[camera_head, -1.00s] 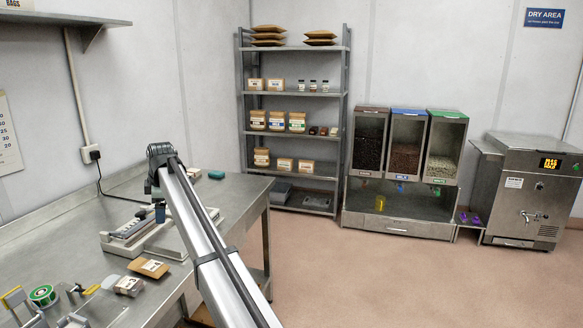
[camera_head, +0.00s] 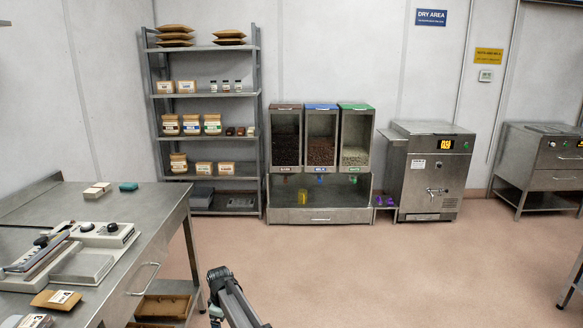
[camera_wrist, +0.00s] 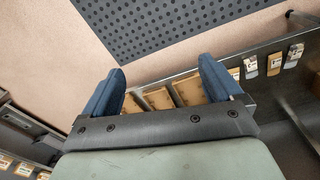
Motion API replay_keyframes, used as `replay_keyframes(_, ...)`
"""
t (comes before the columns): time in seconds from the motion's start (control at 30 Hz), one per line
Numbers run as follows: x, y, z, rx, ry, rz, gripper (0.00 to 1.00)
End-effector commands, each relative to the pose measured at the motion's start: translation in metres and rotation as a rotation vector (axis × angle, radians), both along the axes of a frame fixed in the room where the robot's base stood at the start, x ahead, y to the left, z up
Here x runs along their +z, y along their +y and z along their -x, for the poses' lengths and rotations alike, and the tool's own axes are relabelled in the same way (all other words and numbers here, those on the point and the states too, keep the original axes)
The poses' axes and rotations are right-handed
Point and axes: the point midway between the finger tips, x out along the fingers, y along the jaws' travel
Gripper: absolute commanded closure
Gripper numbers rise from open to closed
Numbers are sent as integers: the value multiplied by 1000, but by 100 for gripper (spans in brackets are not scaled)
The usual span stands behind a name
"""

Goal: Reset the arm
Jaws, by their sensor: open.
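My gripper (camera_wrist: 161,64) shows in the wrist view with its two blue fingers spread wide apart. Nothing is held between them. Beyond the fingers, brown packets or boxes lie on a lower level, apart from the gripper as far as I can tell. In the head view my arm (camera_head: 232,300) rises from the bottom edge, just right of the steel bench (camera_head: 170,225). My fingers cannot be made out there.
A sealer-like machine (camera_head: 105,236) and brown pouches (camera_head: 56,299) are on the bench. A rack (camera_head: 258,130), dispensers (camera_head: 320,215) and a steel machine (camera_head: 432,175) stand at the back. Open floor (camera_head: 400,270) lies right of my arm. A dark perforated mat (camera_wrist: 170,20) shows in the wrist view.

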Motion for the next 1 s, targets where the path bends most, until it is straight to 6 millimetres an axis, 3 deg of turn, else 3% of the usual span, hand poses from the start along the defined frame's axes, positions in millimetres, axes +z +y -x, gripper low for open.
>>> replay_keyframes(0.03, -21, -27, 14, -45, 23, 12, 8)
replay_keyframes(0.2, -79, -95, 50, -194, 89, 47, 8)
replay_keyframes(0.5, -161, -205, 135, -457, 206, 113, 8)
replay_keyframes(0.8, -217, -296, 241, -717, 318, 187, 8)
replay_keyframes(1.0, -238, -342, 319, -885, 393, 240, 8)
